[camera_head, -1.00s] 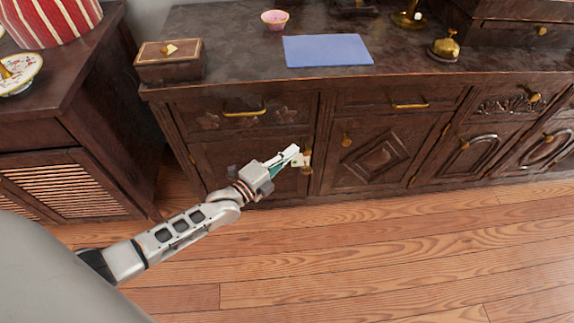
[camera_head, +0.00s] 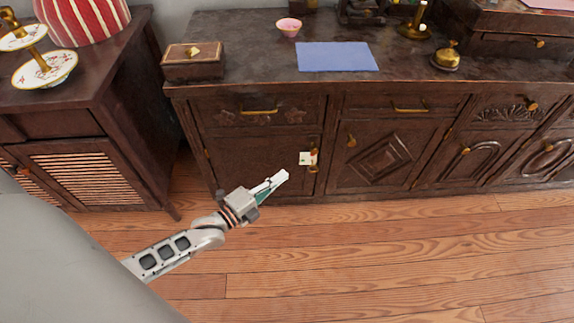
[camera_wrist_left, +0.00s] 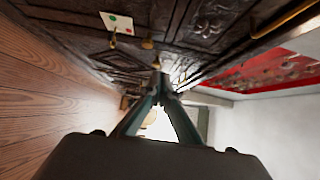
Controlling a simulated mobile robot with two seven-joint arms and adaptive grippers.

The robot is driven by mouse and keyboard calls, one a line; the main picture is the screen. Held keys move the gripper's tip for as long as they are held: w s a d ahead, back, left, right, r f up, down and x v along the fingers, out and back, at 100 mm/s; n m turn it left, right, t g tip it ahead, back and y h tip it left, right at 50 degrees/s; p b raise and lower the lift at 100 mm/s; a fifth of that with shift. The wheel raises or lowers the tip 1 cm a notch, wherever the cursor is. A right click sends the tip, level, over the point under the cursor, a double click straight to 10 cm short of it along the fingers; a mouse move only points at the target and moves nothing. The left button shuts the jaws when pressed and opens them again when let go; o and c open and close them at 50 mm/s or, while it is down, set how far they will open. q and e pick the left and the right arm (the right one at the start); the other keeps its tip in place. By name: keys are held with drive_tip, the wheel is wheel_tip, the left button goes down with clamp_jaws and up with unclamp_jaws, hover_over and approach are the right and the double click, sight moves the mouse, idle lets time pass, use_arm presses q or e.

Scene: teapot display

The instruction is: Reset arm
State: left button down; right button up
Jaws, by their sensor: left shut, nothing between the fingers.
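My left gripper (camera_head: 280,180) is in front of the lower left door of the dark wooden cabinet (camera_head: 240,160). Its fingers are together and hold nothing. It also shows in the left wrist view (camera_wrist_left: 158,92), where the fingertips meet. In the head view my left arm comes in from the lower left, over the wooden floor. My right gripper is not in view.
A small card (camera_head: 308,158) hangs by a brass knob, apart from my fingers. On the cabinet top are a wooden box (camera_head: 193,66), a pink bowl (camera_head: 289,27), a blue mat (camera_head: 337,57) and a brass bell (camera_head: 447,57). The floor (camera_head: 400,255) to the right is clear.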

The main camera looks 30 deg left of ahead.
use_arm(q)
drive_tip(key=shift+s, duration=0.45)
